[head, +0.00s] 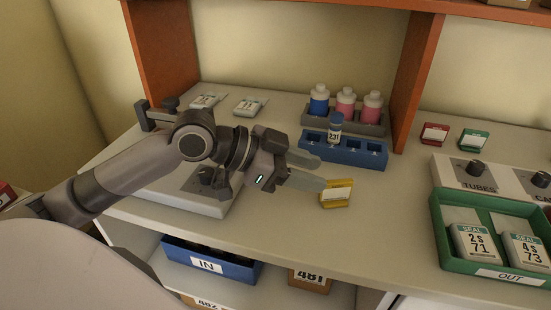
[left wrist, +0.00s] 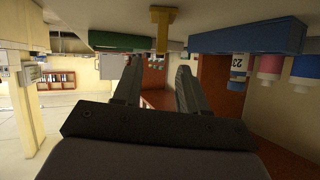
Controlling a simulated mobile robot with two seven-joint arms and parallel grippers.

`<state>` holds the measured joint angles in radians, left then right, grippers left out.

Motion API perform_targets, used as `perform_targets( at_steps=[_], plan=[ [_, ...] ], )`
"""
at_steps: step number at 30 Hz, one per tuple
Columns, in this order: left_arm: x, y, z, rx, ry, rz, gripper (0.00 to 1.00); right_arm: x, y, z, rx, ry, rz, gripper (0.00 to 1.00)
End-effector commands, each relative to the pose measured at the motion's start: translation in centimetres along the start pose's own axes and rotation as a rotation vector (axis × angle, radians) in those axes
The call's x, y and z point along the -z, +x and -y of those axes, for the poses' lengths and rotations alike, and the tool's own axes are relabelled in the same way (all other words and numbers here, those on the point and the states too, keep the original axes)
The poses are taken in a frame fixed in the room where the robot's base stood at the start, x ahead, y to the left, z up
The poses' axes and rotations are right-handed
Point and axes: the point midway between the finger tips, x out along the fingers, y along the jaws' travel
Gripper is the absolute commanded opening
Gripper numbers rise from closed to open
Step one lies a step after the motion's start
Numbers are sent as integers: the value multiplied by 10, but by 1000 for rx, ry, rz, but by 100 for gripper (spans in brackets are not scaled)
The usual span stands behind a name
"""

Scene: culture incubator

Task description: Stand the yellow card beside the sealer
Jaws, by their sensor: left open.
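The yellow card (head: 337,194) stands upright in its small yellow holder on the counter, in front of the blue tube rack; it also shows upside down in the left wrist view (left wrist: 162,30). My left gripper (head: 321,173) is open and empty, its fingers pointing at the card from the left. The fingertips are close to the card; I cannot tell whether they touch it. In the left wrist view the open fingers (left wrist: 157,78) point toward the card. A grey device with a dark knob (head: 190,199), possibly the sealer, is partly hidden under my left arm.
A blue rack (head: 366,153) holds one labelled tube (head: 335,128). Behind it a grey rack (head: 371,128) holds blue and pink bottles. Red (head: 434,133) and green (head: 474,139) cards stand at right, behind a knobbed panel (head: 480,172) and a green OUT tray (head: 464,267).

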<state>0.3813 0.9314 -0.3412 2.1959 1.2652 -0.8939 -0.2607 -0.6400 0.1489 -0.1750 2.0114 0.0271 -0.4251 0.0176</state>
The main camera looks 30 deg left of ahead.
Motion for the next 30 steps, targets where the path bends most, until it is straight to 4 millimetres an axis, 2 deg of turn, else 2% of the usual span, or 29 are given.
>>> perform_targets(
  at_steps=[6, 13, 19, 30],
  plan=[
    [-2, -34, 0, 1, 1, 6, 42, -2, 2, 0, 1, 2, 2, 43],
    [-2, -58, 0, 0, -2, 3, 42, -5, 4, 1, 2, 5, 4, 43],
    [0, -68, 0, -1, 0, 2, 42, -4, 4, 2, 5, 6, 4, 43],
    [1, -70, -1, -2, 2, 0, 42, -2, 4, 3, 7, 7, -2, 43]
  ],
)
